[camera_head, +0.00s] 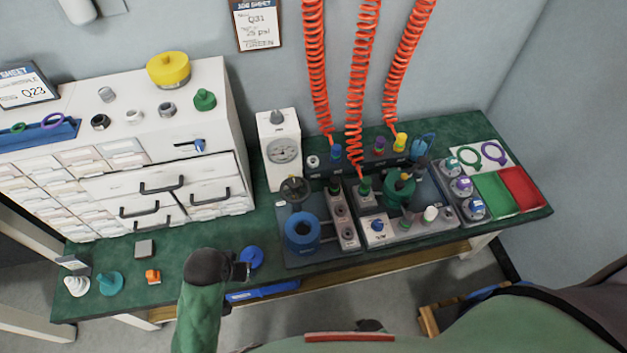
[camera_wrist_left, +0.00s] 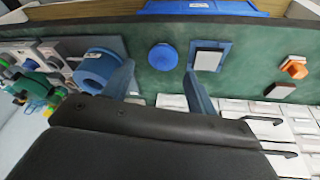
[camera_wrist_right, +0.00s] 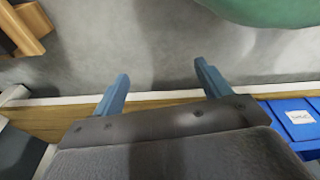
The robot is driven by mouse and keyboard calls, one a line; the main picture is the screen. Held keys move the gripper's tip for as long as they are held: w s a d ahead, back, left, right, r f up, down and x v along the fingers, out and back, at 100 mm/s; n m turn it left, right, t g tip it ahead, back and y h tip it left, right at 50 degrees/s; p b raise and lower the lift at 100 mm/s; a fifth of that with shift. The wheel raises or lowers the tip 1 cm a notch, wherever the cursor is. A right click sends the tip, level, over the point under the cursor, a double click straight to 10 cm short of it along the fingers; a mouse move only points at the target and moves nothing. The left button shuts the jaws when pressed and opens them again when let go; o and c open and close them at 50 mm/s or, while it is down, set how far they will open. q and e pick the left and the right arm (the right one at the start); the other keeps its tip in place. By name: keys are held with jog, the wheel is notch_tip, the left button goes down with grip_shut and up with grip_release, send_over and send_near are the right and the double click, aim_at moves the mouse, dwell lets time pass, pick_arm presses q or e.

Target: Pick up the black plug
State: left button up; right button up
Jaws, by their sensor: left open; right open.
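A small black ring-shaped piece (camera_head: 100,121) stands on top of the white drawer cabinet at the left in the head view. It is too small for me to tell whether it is the black plug. My left gripper (camera_head: 241,271) is over the front of the green bench, beside a blue disc (camera_head: 251,257). In the left wrist view this gripper (camera_wrist_left: 160,80) is open and empty, with the blue disc (camera_wrist_left: 163,57) showing between its fingers. My right gripper (camera_wrist_right: 160,74) is open and empty, above the floor and the bench's wooden edge in the right wrist view.
A yellow cap (camera_head: 168,70), a green plug (camera_head: 204,99) and several metal fittings share the cabinet top (camera_head: 185,125). A grey block (camera_head: 145,248) and an orange piece (camera_head: 152,277) lie on the bench. A blue cylinder (camera_head: 302,232), gauge (camera_head: 283,150) and fixtures crowd the middle, under coiled red hoses.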

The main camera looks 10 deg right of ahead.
pick_arm(q)
jog(key=w+d+m+h, duration=0.1)
jog(key=w+d+m, duration=0.1)
jog(key=w+d, duration=0.75)
jog(key=m+g+y, duration=0.3)
jog(key=m, duration=0.1)
send_over(335, 179)
jog(key=shift+s+d+r, duration=0.2)
jog(key=shift+s+d, duration=0.15)
jog(key=shift+d, duration=0.05)
jog(key=shift+f, duration=0.35)
jog(key=shift+f+p, duration=0.5)
jog(key=shift+f, duration=0.25)
jog(key=shift+w+f, duration=0.1)
jog(key=shift+f, duration=0.15)
jog(key=f+p, duration=0.1)
jog(key=f, duration=0.1)
jog(key=f+p, duration=0.1)
jog(key=f, duration=0.1)
jog(key=shift+w+a+p, duration=0.15)
jog(key=shift+a+p, duration=0.15)
jog(key=shift+p, duration=0.05)
jog(key=shift+f, duration=0.55)
jog(key=c, duration=1.1)
pick_arm(e)
jog(key=s+d+f, duration=0.1)
jog(key=s+f, duration=0.3)
jog(key=s, duration=0.1)
jog(key=shift+s+d, duration=0.15)
jog(key=shift+d, duration=0.1)
